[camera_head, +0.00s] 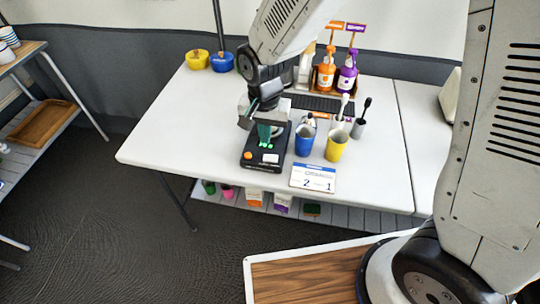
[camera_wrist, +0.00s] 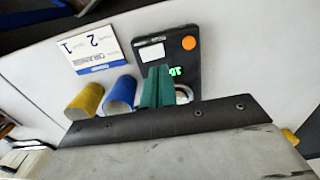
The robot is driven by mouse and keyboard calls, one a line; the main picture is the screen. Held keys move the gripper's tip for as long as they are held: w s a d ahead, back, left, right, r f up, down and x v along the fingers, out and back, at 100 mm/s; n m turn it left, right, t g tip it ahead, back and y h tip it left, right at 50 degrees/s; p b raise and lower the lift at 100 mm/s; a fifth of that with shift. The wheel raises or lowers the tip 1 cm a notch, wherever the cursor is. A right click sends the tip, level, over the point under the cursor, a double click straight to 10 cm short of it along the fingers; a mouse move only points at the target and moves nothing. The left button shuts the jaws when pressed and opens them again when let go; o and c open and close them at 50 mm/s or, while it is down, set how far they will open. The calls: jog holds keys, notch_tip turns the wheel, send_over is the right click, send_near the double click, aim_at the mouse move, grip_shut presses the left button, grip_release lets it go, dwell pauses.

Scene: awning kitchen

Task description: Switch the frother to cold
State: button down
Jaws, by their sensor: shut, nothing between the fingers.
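The frother is a flat black unit (camera_head: 253,164) on the white table in the head view. In the wrist view its black base (camera_wrist: 178,27) carries an orange round button (camera_wrist: 189,43), a white panel (camera_wrist: 152,53) and small green lit marks (camera_wrist: 176,71). A pale round part (camera_wrist: 184,94) is partly hidden behind my fingers. My gripper (camera_head: 265,141) has green fingers, shut and empty, pointing down over the unit. The fingers also show in the wrist view (camera_wrist: 157,72). I cannot tell whether they touch it. The switch's setting cannot be read.
A blue cup (camera_head: 304,141) and a yellow cup (camera_head: 336,146) stand just right of the frother. A card with 2 and 1 (camera_head: 312,178) lies in front of them. Syrup bottles (camera_head: 326,72) stand behind.

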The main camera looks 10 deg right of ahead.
jog(key=shift+r, duration=2.8)
dwell(0.4)
jog(key=s+d+r+n, duration=0.2)
jog(key=s+d+r, duration=0.6)
jog(key=s+d, duration=0.2)
jog(key=s+d+r+n+t, duration=0.1)
jog(key=s+d+r+n, duration=0.1)
jog(key=s+d+r, duration=0.5)
jog(key=s+d, duration=0.2)
jog(key=d, duration=0.1)
jog(key=shift+s+d+r, duration=0.35)
jog(key=shift+d+r, duration=0.05)
jog(key=shift+d, duration=0.1)
